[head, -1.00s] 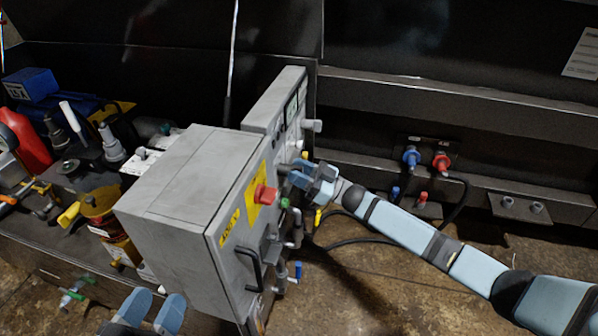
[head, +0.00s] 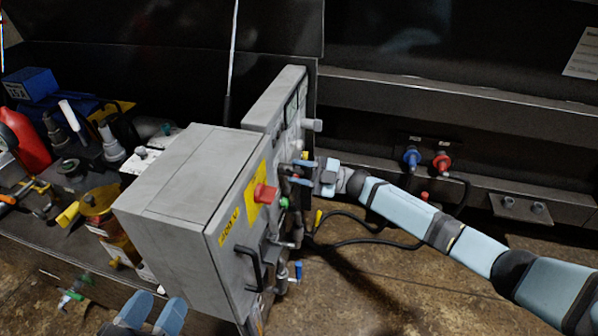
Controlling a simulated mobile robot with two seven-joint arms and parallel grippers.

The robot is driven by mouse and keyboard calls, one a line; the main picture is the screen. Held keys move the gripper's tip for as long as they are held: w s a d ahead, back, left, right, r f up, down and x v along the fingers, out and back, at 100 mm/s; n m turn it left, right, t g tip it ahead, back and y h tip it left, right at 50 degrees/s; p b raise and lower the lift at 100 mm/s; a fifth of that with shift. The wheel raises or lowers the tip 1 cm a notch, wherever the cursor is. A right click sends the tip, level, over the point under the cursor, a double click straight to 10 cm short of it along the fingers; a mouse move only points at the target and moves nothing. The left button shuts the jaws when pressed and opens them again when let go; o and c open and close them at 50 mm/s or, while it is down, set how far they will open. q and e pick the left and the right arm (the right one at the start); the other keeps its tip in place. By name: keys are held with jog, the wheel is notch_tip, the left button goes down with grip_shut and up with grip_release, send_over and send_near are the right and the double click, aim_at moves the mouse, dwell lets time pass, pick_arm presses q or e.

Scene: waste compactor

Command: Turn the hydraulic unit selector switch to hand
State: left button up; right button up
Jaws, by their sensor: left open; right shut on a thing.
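The grey control box (head: 170,180) stands left of centre, with a second grey panel (head: 275,98) behind it. The box's right face carries a red button (head: 266,194) on a yellow plate and a green button (head: 284,203). My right gripper (head: 297,172) is at this face, just beyond the red button. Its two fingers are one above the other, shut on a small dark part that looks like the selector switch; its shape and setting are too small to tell. My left gripper (head: 153,310) is open and empty at the bottom edge, in front of the box.
A black handle (head: 255,272) and pipes with a blue-handled valve (head: 298,270) stick out below the buttons. Blue and red connectors (head: 442,162) sit on the back wall. Tools and bottles crowd the bench at left.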

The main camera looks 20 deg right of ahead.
pick_arm(q)
jog(key=shift+d+r, duration=0.1)
dwell(0.4)
pick_arm(e)
jog(key=o, duration=0.6)
jog(key=shift+c, duration=0.2)
jog(key=shift+d, duration=0.15)
jog(key=shift+s+d+f, duration=0.1)
jog(key=shift+s+d, duration=0.05)
jog(key=shift+d, duration=0.15)
pick_arm(q)
jog(key=shift+s+r+n+t+p, duration=0.15)
jog(key=shift+r+t+p, duration=0.2)
jog(key=shift+r+p, duration=0.4)
jog(key=shift+w+r+n+t+p, duration=0.15)
jog(key=shift+r+t+p, duration=0.3)
jog(key=shift+r, duration=0.4)
pick_arm(e)
jog(key=v, duration=1.3)
pick_arm(q)
jog(key=shift+a+r, duration=0.1)
jog(key=shift+a, duration=0.1)
